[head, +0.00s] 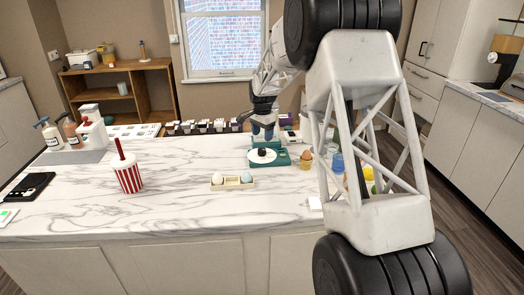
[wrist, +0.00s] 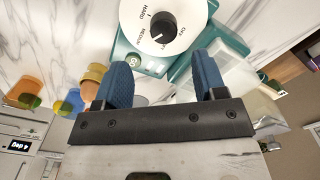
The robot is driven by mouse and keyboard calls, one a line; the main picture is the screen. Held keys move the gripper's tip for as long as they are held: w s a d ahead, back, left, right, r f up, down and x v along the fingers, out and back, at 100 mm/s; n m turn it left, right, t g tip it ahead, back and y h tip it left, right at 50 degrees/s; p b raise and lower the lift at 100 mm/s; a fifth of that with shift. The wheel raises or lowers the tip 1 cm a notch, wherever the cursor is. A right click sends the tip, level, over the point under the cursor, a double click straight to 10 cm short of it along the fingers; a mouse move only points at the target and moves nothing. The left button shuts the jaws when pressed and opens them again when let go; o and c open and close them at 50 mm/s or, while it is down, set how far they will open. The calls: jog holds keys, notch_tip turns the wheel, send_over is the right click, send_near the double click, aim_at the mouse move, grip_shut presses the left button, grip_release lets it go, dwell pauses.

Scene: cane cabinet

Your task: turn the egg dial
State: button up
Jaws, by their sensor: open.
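The egg dial is a round black knob (wrist: 163,27) at the centre of a white disc (wrist: 185,38) printed with words including HARD. A small light mark shows on the knob's lower left side. The disc sits on a teal base (wrist: 135,56); in the head view the teal unit (head: 283,158) with its black knob (head: 263,152) stands on the counter. My gripper (wrist: 163,62) has two blue fingertips spread apart with nothing between them. The knob lies beyond the fingertips, untouched. In the head view my gripper (head: 262,131) is just behind the dial.
A tray (head: 232,186) with two eggs sits in front of the dial. An egg in a holder (head: 306,160) and coloured cups (head: 338,162) stand to its right. A striped cup (head: 128,178) is at left. The marble counter (head: 180,205) is clear at front.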

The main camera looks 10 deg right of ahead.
aim_at(262, 149)
jog(key=shift+w+f, duration=0.2)
jog(key=shift+w, duration=0.1)
jog(key=shift+f, duration=0.2)
jog(key=shift+f, duration=3.75)
jog(key=shift+c, duration=0.2)
jog(key=c, duration=0.9)
